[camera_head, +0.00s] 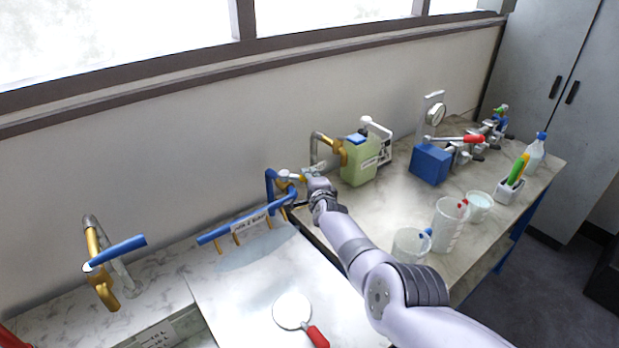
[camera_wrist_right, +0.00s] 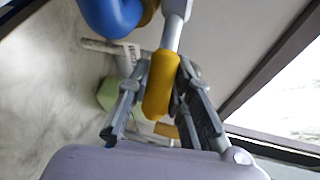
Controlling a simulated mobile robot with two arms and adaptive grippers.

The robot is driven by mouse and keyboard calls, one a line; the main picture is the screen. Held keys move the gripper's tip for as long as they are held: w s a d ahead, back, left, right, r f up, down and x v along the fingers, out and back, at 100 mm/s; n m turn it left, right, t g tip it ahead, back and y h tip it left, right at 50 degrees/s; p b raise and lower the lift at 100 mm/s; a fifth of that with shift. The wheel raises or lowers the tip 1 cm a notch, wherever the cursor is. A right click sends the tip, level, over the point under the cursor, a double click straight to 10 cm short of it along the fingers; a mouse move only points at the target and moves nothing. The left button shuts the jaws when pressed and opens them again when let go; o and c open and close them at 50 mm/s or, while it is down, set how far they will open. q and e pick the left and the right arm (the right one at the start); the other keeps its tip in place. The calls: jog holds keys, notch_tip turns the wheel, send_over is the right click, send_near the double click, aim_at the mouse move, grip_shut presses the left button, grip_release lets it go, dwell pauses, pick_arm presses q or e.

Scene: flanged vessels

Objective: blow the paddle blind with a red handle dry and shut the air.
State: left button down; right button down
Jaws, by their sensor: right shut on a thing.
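The paddle blind is a white disc (camera_head: 292,310) with a red handle (camera_head: 317,337), lying flat on the pale counter in the head view. Behind it is a blue air bar (camera_head: 240,228) with gold nozzles and a label. The bar joins a blue pipe (camera_head: 271,188) that rises by the wall; the pipe also shows in the wrist view (camera_wrist_right: 112,12). My right gripper (camera_head: 305,182) is at this pipe's valve, shut on the yellow grip of the valve lever (camera_wrist_right: 161,85). My left gripper is not in view.
A gold tap with a blue lever (camera_head: 118,250) stands at the left. Another gold tap (camera_head: 328,148), a green canister (camera_head: 358,165) and a blue block (camera_head: 430,164) stand at the back. Clear beakers (camera_head: 449,226) are right of my arm. A wet-looking patch lies under the nozzles.

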jog(key=shift+f, duration=0.15)
jog(key=c, duration=1.4)
grip_release()
jog(key=shift+d, duration=0.1)
